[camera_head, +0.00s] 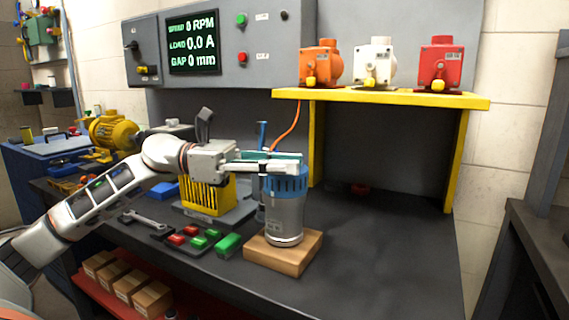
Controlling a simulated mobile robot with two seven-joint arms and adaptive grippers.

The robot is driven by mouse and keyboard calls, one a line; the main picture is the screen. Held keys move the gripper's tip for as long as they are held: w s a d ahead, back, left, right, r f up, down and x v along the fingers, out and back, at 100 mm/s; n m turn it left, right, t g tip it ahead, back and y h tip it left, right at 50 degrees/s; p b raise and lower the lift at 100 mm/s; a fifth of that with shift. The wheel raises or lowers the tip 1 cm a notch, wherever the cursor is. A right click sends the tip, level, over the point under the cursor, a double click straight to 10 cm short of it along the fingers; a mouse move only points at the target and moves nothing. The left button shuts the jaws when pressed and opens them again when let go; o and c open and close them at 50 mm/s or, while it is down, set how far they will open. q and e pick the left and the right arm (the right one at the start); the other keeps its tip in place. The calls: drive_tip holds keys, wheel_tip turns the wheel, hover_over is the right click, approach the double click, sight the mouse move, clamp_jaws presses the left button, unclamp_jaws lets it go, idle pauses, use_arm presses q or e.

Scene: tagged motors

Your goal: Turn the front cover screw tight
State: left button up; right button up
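A motor (285,215) with a grey body and a blue ribbed upper part stands upright on a wooden block (283,263) on the dark bench. My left gripper (293,162) comes in from the left and lies sideways across the top of the motor. Its fingers hide the motor's top, and I cannot tell whether they touch it or hold anything. I cannot make out the front cover screw. My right gripper is not in view.
A yellow slotted block (207,196), a wrench (146,219) and red and green pieces (229,243) lie left of the motor. A yellow shelf (400,99) behind carries orange, white and red motors. The bench (390,260) is clear to the right. A wall display reads 0 RPM.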

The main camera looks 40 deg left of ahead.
use_arm(q)
drive_tip(key=v, duration=0.8)
idle(0.4)
